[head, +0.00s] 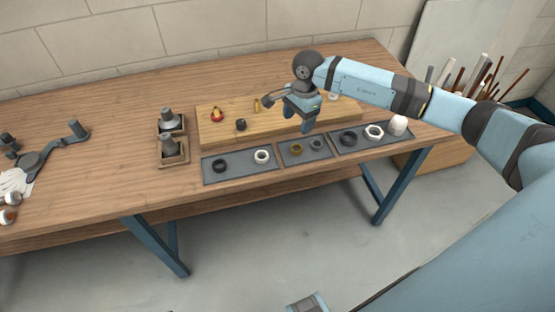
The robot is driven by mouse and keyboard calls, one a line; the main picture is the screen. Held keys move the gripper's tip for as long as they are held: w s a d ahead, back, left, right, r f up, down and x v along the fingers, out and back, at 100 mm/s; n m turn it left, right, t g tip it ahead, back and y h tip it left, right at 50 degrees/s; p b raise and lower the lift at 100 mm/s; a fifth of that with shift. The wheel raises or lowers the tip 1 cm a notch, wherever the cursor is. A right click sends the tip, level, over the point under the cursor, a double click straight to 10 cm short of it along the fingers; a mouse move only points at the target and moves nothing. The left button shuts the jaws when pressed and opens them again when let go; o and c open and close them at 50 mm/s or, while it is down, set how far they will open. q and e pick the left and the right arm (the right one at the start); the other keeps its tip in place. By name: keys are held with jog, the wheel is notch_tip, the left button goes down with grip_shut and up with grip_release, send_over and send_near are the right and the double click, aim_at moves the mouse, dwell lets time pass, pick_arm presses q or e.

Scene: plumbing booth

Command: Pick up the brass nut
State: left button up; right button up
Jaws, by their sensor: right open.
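A brass-coloured ring, which looks like the brass nut (297,149), lies in the small middle grey tray (291,161) at the front of the workbench. A grey ring (316,144) lies to its right in the same tray. My right gripper (303,120) is open and points down, above and behind the brass nut, over the front part of the wooden board. It appears apart from the nut, and nothing shows between its fingers.
The left tray (240,174) holds a black ring and a white ring. The right tray (365,149) holds a black ring, a white nut and a white cap. A raised wooden board (213,138) with small fittings stands behind. The bench (100,110) is clear between the left tools and the two boxed fittings.

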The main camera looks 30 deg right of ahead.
jog(key=d+h, duration=0.1)
jog(key=d, duration=0.1)
jog(key=p, duration=0.1)
send_over(297, 146)
jog(key=s, duration=0.1)
jog(key=f, duration=0.6)
jog(key=shift+d+f, duration=0.2)
jog(key=shift+f, duration=0.1)
jog(key=shift+s+a+f, duration=0.1)
jog(key=shift+f, duration=0.45)
jog(key=f+p, duration=0.1)
jog(key=f, duration=0.1)
jog(key=a+f, duration=0.1)
jog(key=f, duration=0.1)
jog(key=shift+f+p, duration=0.15)
jog(key=shift+p, duration=0.25)
jog(key=shift+f, duration=0.45)
pick_arm(q)
jog(key=r, duration=0.2)
jog(key=shift+s+a+r, duration=0.1)
jog(key=shift+a+r, duration=0.2)
jog(key=shift+r, duration=0.05)
pick_arm(e)
jog(key=c, duration=1)
